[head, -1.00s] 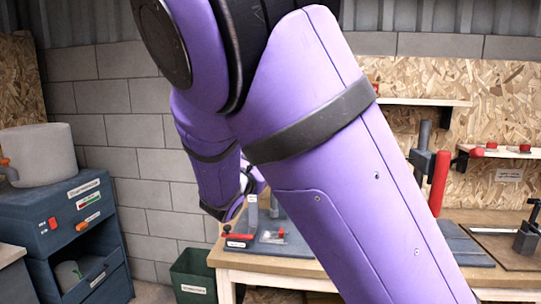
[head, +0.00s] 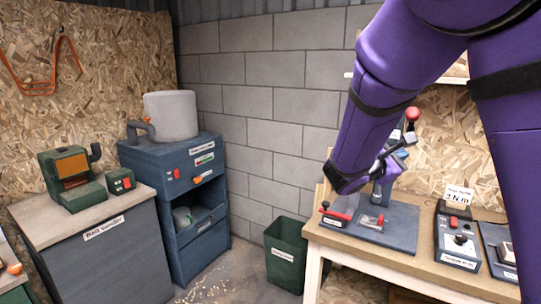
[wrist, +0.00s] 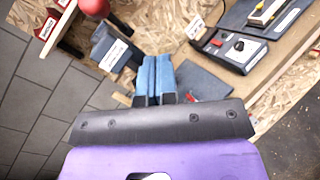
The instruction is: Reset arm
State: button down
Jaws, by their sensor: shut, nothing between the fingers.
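My purple arm (head: 385,100) comes down from the upper right in the head view and bends low in front of the workbench (head: 330,240). My gripper (wrist: 155,78) shows in the wrist view with its two blue fingers together and nothing between them. It points over the bench area, where a grey control box (wrist: 235,47) with a dark knob lies beyond the fingertips. In the head view the fingers are hard to make out against the bench items.
A blue-grey base plate (head: 395,235) with a red-handled tool and a control box (head: 458,243) are on the bench. A green bin (head: 285,253) stands on the floor to its left. A blue cabinet (head: 172,165) and grey bench (head: 120,245) stand further left. Some floor between is open.

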jog(key=s+d+f+m+g+y, duration=0.2)
jog(key=s+d+m+g+y, duration=0.15)
jog(key=s, duration=0.35)
jog(key=s+d+f+m+g+y, duration=0.25)
jog(key=s+m+g+y, duration=0.2)
jog(key=s, duration=0.25)
jog(key=s+a+r+m+t+y, duration=0.2)
jog(key=s+a+r+m+y, duration=0.1)
jog(key=s, duration=0.4)
jog(key=s+a+r+m+t+y, duration=0.3)
jog(key=s+a+r+m+y, duration=0.1)
jog(key=s, duration=0.4)
jog(key=shift+a+r+m+y, duration=0.2)
jog(key=shift+a+m+y, duration=0.4)
jog(key=shift+a+m, duration=0.4)
